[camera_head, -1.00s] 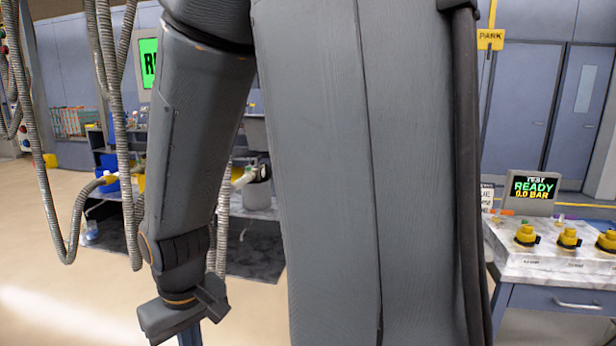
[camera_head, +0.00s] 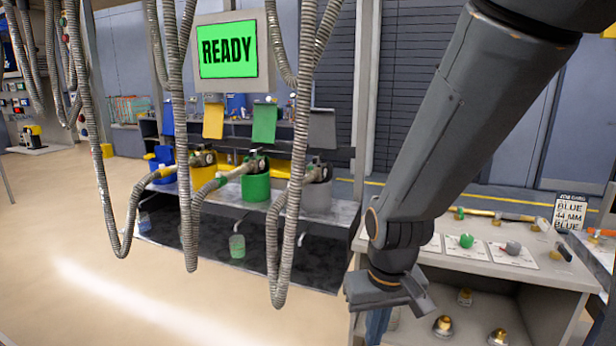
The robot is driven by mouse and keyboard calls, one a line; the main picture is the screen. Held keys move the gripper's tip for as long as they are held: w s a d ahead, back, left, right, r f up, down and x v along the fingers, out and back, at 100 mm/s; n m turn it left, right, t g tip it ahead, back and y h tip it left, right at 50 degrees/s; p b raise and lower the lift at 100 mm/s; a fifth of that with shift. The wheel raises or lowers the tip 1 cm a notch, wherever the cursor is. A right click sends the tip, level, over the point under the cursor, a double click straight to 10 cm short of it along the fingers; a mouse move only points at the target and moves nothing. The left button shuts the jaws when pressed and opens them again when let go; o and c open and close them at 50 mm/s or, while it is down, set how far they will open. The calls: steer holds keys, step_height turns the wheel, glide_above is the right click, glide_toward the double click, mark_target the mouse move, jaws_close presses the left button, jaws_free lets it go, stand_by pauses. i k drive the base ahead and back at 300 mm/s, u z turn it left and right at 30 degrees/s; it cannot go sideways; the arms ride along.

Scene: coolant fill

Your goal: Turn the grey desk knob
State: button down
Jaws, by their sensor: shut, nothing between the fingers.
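The grey desk knob (camera_head: 513,248) sits on a white plate on the desk top (camera_head: 548,272) at the right. A green knob (camera_head: 466,241) on a similar plate is just left of it. Another plate edge shows further left, partly hidden by my arm. My gripper (camera_head: 377,328) hangs in front of the desk's left side, left of and lower in the picture than the grey knob, and apart from it. Its fingers point down and are shut and empty; their tips are at the bottom edge of the view.
A job card (camera_head: 570,213) reading BLUE 44 MM BLUE stands at the desk's back right. Brass fittings (camera_head: 443,325) lie on the shelf under the desk. Hoses (camera_head: 281,200) hang at left and centre before a bench with coloured containers (camera_head: 256,187). A screen (camera_head: 228,50) reads READY. Floor at left is clear.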

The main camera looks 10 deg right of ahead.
mark_target(513, 248)
steer(key=i, duration=1.5)
